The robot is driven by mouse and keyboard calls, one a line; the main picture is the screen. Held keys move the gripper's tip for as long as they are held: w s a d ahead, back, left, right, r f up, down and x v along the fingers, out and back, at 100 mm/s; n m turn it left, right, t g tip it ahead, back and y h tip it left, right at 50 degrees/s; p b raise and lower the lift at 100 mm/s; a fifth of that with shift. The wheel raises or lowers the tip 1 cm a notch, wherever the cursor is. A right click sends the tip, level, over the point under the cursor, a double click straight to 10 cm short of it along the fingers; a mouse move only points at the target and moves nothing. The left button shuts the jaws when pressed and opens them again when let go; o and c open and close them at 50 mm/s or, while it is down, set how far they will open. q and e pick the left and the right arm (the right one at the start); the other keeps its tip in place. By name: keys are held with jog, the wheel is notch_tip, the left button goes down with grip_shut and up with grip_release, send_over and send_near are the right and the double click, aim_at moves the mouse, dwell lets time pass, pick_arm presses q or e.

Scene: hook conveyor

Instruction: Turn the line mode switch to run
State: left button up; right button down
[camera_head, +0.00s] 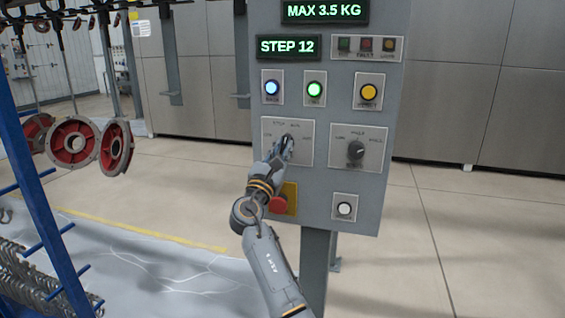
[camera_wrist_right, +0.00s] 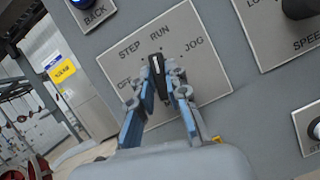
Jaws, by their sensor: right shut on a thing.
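The line mode switch (camera_wrist_right: 157,68) is a dark knob with a white line, on a light plate (camera_wrist_right: 215,78) marked OFF, STEP, RUN and JOG. The line points upward in the right wrist view, near STEP and RUN; I cannot tell exactly which mark it meets. My right gripper (camera_wrist_right: 160,95) is shut on the knob, one finger on each side. In the head view the right gripper (camera_head: 286,147) covers most of the knob in front of the switch plate (camera_head: 306,155). My left gripper is not in view.
The grey control panel (camera_head: 385,215) also bears a speed knob (camera_head: 355,149), lit buttons, a red emergency stop (camera_head: 278,203) and a white button (camera_head: 344,209). Its display (camera_head: 287,47) reads STEP 12. Red-faced parts (camera_head: 73,143) hang at left, near a blue rack (camera_head: 40,200).

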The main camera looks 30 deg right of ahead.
jog(key=shift+f+m+g+b, duration=0.1)
jog(key=shift+m+g+b, duration=0.7)
jog(key=shift+m, duration=0.7)
jog(key=c, duration=1.3)
grip_release()
jog(key=shift+h, duration=0.3)
jog(key=v, duration=1.2)
